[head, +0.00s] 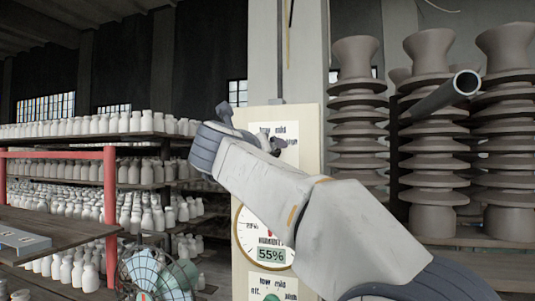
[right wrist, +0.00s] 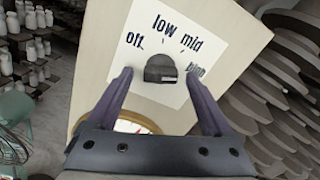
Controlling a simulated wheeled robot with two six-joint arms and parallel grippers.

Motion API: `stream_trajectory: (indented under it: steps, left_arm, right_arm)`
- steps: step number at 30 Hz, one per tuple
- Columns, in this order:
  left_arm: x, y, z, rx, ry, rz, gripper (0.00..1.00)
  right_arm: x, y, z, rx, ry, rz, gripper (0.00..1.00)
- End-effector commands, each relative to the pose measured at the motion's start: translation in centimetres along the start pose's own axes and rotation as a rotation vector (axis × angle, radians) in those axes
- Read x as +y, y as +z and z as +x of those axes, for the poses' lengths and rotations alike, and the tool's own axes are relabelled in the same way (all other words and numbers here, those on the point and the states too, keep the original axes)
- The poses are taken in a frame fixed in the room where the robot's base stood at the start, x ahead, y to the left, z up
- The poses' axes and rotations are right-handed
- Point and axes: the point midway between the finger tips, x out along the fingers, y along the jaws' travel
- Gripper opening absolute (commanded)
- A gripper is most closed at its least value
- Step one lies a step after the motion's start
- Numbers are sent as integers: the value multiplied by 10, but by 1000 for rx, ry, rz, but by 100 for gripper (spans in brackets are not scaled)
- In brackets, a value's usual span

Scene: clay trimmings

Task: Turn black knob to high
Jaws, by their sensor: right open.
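The black knob (right wrist: 160,68) sits on a white label on a cream panel, with "off", "low", "mid" and a partly covered "high" printed around it. A small pale mark shows at its lower right edge; which setting it points to is hard to tell. My right gripper (right wrist: 160,74) is open, with one finger on each side of the knob and visible gaps between. My left gripper is not in view.
Below on the panel are a humidity gauge (head: 245,238) reading 55% and another dial label (head: 262,281). Shelves of pale bottles (head: 85,127) stand at left, with a fan (head: 143,268) below. Stacked grey clay pieces (head: 357,120) stand close at right.

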Motion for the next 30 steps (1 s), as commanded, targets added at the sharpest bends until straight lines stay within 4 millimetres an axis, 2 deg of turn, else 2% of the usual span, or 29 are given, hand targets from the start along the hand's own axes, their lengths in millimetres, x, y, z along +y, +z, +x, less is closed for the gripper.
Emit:
stream_trajectory:
  steps: [3, 9, 15, 20, 30]
  left_arm:
    - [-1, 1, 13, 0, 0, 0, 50]
    - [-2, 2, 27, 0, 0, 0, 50]
    - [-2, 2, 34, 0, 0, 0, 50]
    - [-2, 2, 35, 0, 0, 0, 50]
    - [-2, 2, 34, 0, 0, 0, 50]
  right_arm:
    - [2, -4, -22, -3, 3, 1, 85]
    - [2, -3, -62, -2, 5, 3, 85]
    - [1, -2, -89, 0, 2, 1, 85]
    - [0, -1, -96, 2, 1, 1, 85]
    - [0, -1, -96, 2, 0, 1, 85]
